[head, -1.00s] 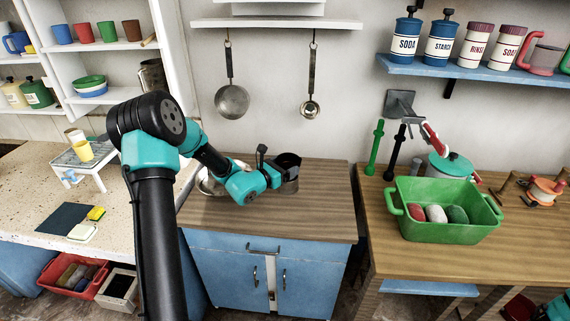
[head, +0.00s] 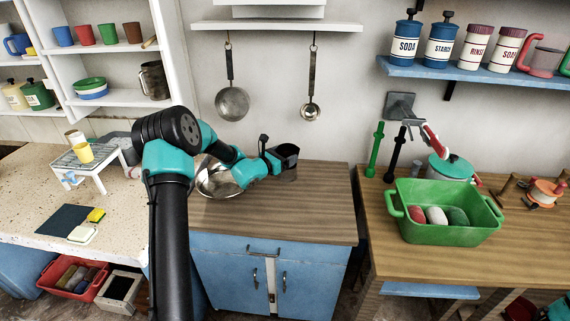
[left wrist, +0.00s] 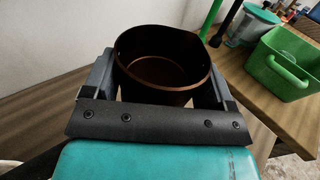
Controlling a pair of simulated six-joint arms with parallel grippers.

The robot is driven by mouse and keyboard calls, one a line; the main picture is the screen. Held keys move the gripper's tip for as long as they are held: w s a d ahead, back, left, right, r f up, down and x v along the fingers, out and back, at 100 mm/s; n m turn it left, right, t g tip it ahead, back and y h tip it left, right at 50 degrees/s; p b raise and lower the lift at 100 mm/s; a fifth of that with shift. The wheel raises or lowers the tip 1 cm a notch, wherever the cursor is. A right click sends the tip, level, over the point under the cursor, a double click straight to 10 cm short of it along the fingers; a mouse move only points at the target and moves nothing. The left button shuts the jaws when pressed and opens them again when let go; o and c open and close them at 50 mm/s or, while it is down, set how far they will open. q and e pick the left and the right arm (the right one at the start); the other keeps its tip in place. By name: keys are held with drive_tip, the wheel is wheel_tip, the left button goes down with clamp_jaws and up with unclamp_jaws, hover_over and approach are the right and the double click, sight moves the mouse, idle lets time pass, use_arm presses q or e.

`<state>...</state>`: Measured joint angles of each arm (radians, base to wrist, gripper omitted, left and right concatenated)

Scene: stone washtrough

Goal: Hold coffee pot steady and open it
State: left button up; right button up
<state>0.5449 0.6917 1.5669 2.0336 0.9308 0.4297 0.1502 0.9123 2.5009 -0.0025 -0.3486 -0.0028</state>
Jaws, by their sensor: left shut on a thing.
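A dark brown, open-topped pot (head: 287,153), which I take for the coffee pot, is at the back of the wooden counter. My left gripper (head: 275,163) is shut on it, coming in from the left. In the left wrist view the pot (left wrist: 162,62) sits between the two fingers, its round mouth facing up and no lid on it. A spout-like point shows at its right rim. Its base is hidden, so I cannot tell whether it touches the counter. My right gripper is not in view.
A metal bowl (head: 218,181) sits left of the pot, partly behind my arm. The wooden counter (head: 310,215) is clear at the front. A green tub (head: 445,235) with several coloured items stands on the right table. A pan and ladle hang above.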

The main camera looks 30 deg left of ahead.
use_arm(q)
drive_tip(key=shift+f, duration=1.7)
drive_tip(key=shift+f, duration=0.6)
drive_tip(key=o, duration=1.8)
drive_tip(key=shift+r, duration=0.1)
drive_tip(key=shift+s+r, duration=0.1)
drive_tip(key=shift+r, duration=0.45)
drive_tip(key=v, duration=1.1)
drive_tip(key=shift+s+a, duration=0.1)
drive_tip(key=shift+s, duration=0.3)
